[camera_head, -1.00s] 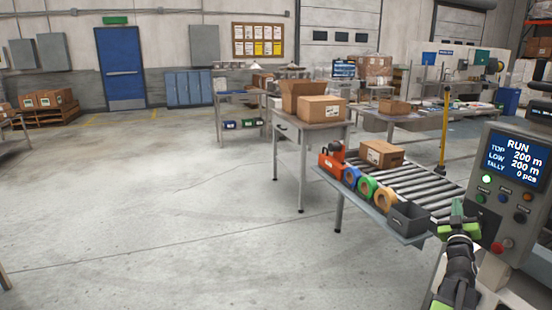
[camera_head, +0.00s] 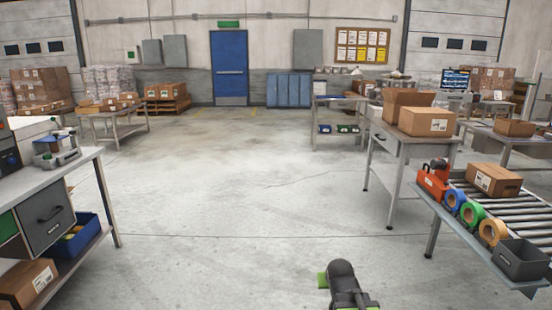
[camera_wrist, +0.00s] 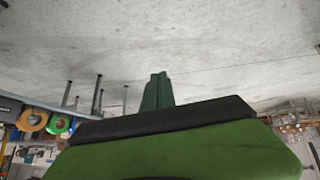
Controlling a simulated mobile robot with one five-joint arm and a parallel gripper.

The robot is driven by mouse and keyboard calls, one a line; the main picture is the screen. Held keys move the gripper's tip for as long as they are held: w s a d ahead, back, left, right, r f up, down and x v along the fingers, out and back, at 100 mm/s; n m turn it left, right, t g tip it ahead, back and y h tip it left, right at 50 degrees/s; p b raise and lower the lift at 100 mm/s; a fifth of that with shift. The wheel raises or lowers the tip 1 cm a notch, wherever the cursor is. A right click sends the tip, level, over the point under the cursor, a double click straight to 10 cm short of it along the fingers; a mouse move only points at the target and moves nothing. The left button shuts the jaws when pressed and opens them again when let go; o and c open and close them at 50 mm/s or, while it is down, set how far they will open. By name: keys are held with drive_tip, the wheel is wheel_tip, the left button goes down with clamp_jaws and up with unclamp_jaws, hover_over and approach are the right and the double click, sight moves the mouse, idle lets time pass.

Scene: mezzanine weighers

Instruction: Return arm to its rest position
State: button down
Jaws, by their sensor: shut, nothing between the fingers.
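My arm (camera_head: 345,285) shows at the bottom of the head view, right of centre, above bare floor. Its gripper end is hardly visible there. In the wrist view my gripper (camera_wrist: 157,92) appears as dark green fingers closed together with nothing between them. Concrete floor lies behind them, and the room appears upside down. The fingers touch nothing.
A conveyor (camera_head: 535,208) with tape rolls, a grey bin (camera_head: 520,259) and a carton (camera_head: 493,180) stands at the right. A workbench (camera_head: 28,182) with a drawer stands at the left. The floor (camera_head: 240,200) between them is clear back to the blue door (camera_head: 229,67).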

drive_tip(key=s+a+f+g+y, duration=0.1)
drive_tip(key=s+a+f+g, duration=0.2)
drive_tip(key=s, duration=0.5)
drive_tip(key=s+f+g, duration=0.2)
drive_tip(key=s+g, duration=0.2)
drive_tip(key=s, duration=0.3)
wheel_tip(320, 180, up, 18)
drive_tip(key=p, duration=1.8)
